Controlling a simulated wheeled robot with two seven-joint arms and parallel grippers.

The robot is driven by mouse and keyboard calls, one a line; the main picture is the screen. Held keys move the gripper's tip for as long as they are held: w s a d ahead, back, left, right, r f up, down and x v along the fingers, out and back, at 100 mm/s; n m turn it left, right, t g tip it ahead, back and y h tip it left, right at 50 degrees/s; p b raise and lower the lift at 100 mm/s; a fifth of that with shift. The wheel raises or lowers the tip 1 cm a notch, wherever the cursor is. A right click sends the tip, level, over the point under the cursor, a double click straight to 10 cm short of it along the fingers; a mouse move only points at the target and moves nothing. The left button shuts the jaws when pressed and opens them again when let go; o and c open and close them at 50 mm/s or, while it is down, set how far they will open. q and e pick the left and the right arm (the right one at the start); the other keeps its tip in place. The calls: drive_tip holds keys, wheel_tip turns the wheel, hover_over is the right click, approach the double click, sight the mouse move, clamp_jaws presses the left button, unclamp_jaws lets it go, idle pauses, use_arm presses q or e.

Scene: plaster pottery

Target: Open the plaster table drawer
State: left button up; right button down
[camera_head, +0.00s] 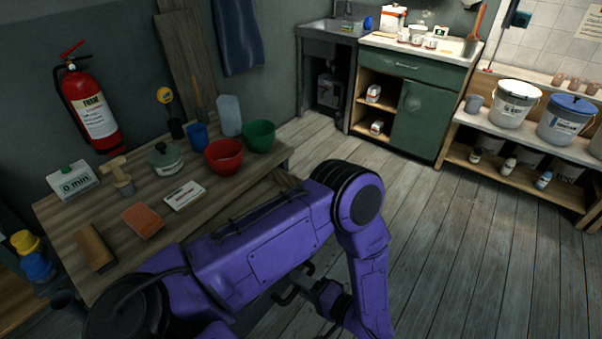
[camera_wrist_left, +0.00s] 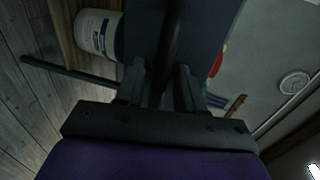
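The wooden work table (camera_head: 62,215) stands at the left in the head view. My purple left arm crosses in front of it and hides most of its front, so the drawer there is not clearly seen. My left gripper (camera_head: 290,288) is low beyond the table's front side, partly hidden by the arm. In the left wrist view its two fingers (camera_wrist_left: 161,88) are a small distance apart and point at a dark panel (camera_wrist_left: 222,20). A dark bar-like shape (camera_wrist_left: 168,40) lies between them; whether they grip it is too dark to tell. My right gripper is out of view.
The tabletop carries a red bowl (camera_head: 224,157), a green bowl (camera_head: 258,136), a lidded pot (camera_head: 165,160) and an orange block (camera_head: 142,221). A green cabinet (camera_head: 420,120) and a bucket shelf (camera_head: 515,178) stand at the back right. The plank floor (camera_head: 470,255) is clear.

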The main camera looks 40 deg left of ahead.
use_arm(q)
drive_tip(key=s+b+v, duration=0.1)
drive_tip(key=b+v, duration=0.1)
drive_tip(key=v, duration=0.8)
drive_tip(key=shift+w+d, duration=0.2)
drive_tip(key=shift+w, duration=0.3)
drive_tip(key=shift+r, duration=0.1)
